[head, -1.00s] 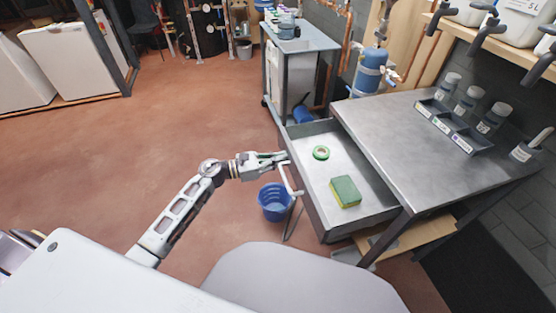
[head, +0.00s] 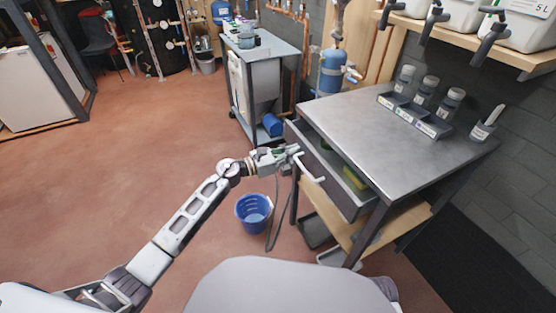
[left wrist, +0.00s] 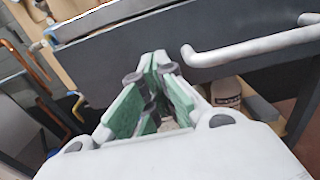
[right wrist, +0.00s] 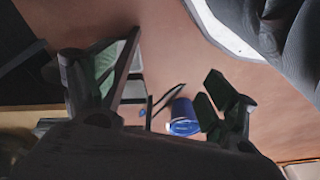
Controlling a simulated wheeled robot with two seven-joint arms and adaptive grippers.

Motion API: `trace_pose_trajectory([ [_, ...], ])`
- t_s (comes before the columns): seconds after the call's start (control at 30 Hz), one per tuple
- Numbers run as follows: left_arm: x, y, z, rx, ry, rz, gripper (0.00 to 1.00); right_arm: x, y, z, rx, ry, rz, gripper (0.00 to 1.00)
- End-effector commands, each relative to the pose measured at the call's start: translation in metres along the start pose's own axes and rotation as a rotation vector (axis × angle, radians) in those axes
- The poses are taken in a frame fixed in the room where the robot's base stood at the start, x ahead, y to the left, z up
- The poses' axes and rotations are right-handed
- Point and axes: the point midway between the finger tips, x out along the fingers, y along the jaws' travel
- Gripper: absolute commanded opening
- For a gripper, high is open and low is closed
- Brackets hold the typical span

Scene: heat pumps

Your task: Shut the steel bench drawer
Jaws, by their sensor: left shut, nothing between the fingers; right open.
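The steel bench (head: 385,125) stands at the right in the head view. Its drawer (head: 335,180) sticks out a short way under the top, with the yellow-green sponge (head: 354,178) partly visible inside. The drawer's pale bar handle (head: 310,168) faces my left gripper (head: 291,156). That gripper is shut and empty, at the drawer front beside the handle's far end. In the left wrist view the shut fingers (left wrist: 155,75) point at the dark drawer front, with the handle (left wrist: 250,45) to their right. My right gripper (right wrist: 160,100) is open and empty, over the floor, and hidden in the head view.
A blue bucket (head: 254,212) stands on the floor below my left gripper. The floor at left is clear.

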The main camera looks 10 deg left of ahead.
Motion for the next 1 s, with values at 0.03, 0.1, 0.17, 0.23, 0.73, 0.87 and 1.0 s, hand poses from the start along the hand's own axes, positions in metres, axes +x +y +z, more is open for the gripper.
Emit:
trace_pose_trajectory([
  [0.03, 0.01, 0.001, -0.001, 0.003, -0.002, 0.0, 0.0, -0.001, -0.001, -0.001, -0.001, 0.006, -0.001, 0.85],
  [0.1, 0.022, 0.0, -0.001, 0.002, -0.002, -0.001, 0.0, -0.004, -0.001, -0.004, -0.001, 0.016, -0.004, 0.85],
  [0.17, 0.032, 0.0, -0.001, 0.0, -0.002, -0.001, 0.0, -0.007, -0.002, -0.005, -0.001, 0.024, -0.005, 0.85],
  [0.23, 0.042, 0.0, -0.001, 0.001, -0.002, 0.0, 0.0, -0.011, -0.003, -0.007, -0.002, 0.031, -0.008, 0.85],
  [0.73, 0.079, 0.0, 0.0, -0.001, 0.0, 0.001, 0.0, -0.028, -0.006, -0.014, -0.004, 0.064, -0.015, 0.85],
  [0.87, 0.08, 0.0, 0.001, 0.0, -0.001, 0.001, 0.0, -0.029, -0.007, -0.015, -0.005, 0.066, -0.015, 0.85],
  [1.0, 0.08, 0.0, 0.001, 0.0, -0.002, 0.001, 0.0, -0.029, -0.007, -0.014, -0.005, 0.065, -0.015, 0.85],
])
